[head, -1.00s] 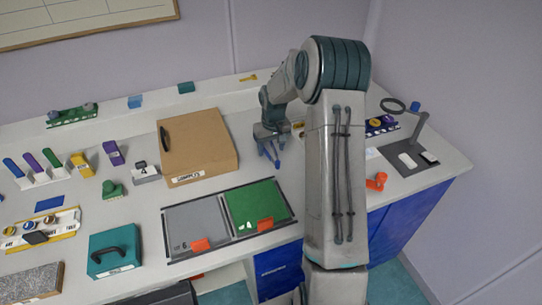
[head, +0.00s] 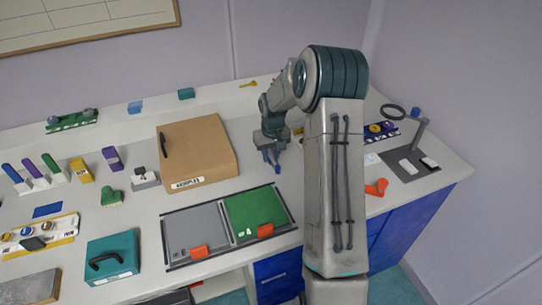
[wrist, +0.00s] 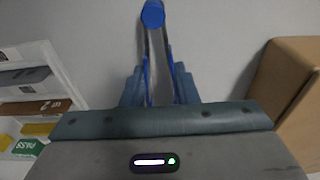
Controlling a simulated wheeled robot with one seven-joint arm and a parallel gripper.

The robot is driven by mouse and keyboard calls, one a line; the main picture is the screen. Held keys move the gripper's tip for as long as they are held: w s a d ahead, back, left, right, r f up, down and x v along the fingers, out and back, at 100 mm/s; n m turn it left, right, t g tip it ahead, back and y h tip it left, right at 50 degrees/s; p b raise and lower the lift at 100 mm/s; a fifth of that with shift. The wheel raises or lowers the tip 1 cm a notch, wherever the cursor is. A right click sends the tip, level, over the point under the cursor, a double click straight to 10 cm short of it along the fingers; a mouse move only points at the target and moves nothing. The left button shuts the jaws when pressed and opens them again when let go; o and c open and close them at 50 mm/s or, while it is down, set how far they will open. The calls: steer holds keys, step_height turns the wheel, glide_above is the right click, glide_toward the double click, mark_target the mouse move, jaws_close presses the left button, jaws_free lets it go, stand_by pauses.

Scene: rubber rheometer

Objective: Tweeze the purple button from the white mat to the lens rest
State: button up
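My gripper (head: 271,152) is above the counter, right of the brown box. In the wrist view my gripper (wrist: 158,92) has its teal fingers on both sides of a blue-and-grey tweezer-like tool (wrist: 153,14), whose two arms meet at a rounded blue end. The fingers appear to grip this tool. I cannot make out the purple button or tell which surface is the white mat; a small white card (head: 371,159) lies right of my arm. A dark plate with pale pads (head: 409,167) and a ring-shaped lens (head: 392,111) on a stand is at the right; the lens rest is not clearly identifiable.
The brown box (head: 205,150) stands close left of my gripper. A tray with grey and green panels (head: 212,265) lies in front. Counter around the gripper is mostly clear.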

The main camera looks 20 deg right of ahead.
step_height(320, 180, up, 11)
steer(key=p, duration=0.6)
steer(key=shift+r, duration=0.15)
